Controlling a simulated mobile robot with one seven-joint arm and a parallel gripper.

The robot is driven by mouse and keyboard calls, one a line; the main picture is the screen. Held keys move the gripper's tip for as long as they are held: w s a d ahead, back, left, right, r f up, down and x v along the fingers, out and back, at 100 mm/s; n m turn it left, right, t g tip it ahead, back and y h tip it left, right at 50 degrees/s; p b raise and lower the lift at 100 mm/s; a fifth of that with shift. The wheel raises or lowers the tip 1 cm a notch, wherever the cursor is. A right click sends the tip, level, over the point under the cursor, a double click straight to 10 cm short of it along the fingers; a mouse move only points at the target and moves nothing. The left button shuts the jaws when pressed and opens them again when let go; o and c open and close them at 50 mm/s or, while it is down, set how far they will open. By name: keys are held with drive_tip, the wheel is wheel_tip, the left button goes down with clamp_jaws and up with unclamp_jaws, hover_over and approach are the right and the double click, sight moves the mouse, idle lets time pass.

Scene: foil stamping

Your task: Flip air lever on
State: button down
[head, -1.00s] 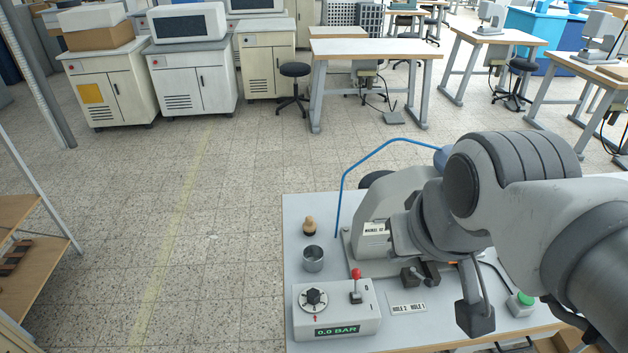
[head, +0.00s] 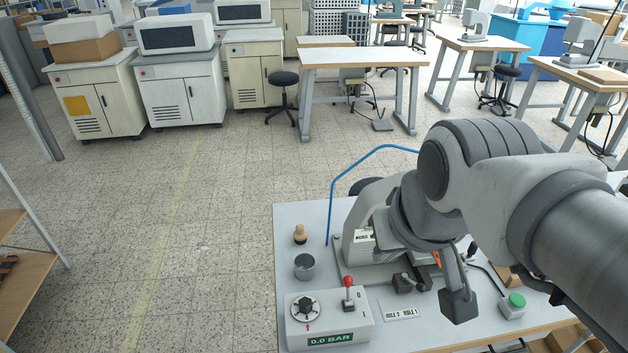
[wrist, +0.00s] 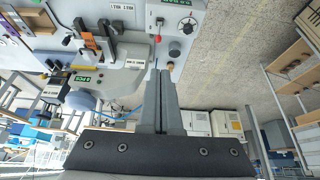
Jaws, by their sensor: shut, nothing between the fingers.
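The air lever (head: 347,293) is a short dark stick with a red ball top. It stands roughly upright on the grey control box (head: 290,331), to the right of a black dial (head: 305,307). The box's green display reads 0.0 BAR. In the wrist view, the lever (wrist: 159,24) is beyond my fingertips, near the top, with a visible gap. My gripper (wrist: 161,72) has its two long grey fingers together and empty. In the head view, my arm crosses from the right over the table, and I cannot make out the fingertips there.
The stamping press (head: 360,238) stands behind the control box. A metal cup (head: 304,266) and a wooden-handled tool (head: 300,234) are at the table's left. A label plate (head: 400,310) and a green button (head: 516,299) are right of the box. A blue hose (head: 331,205) arches behind.

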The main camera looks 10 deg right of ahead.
drive_tip(key=w+f+g+b, duration=0.2)
drive_tip(key=w, duration=0.5)
drive_tip(key=n+g+b, duration=0.1)
hover_over(348, 291)
drive_tip(key=s, duration=0.1)
drive_tip(key=s+x, duration=0.1)
drive_tip(key=x, duration=0.3)
drive_tip(key=w+f+g+b, duration=0.2)
drive_tip(key=w+f+g, duration=0.1)
drive_tip(key=w+f, duration=0.6)
wheel_tip(348, 291, down, 4)
drive_tip(key=shift+w+a+f+n+y, duration=0.1)
drive_tip(key=shift+w+a+n+y, duration=0.1)
drive_tip(key=shift+w+n+y, duration=0.1)
wheel_tip(348, 291, down, 10)
drive_tip(key=s, duration=0.1)
drive_tip(key=shift+s+d+r, duration=0.1)
drive_tip(key=shift+s+r, duration=0.2)
drive_tip(key=shift+s, duration=0.3)
drive_tip(key=shift+s+a+r, duration=0.1)
drive_tip(key=shift+s+r, duration=0.2)
drive_tip(key=shift+s, duration=0.3)
drive_tip(key=shift+s+d+r, duration=0.1)
drive_tip(key=shift+s+r, duration=0.2)
drive_tip(key=shift+s, duration=0.3)
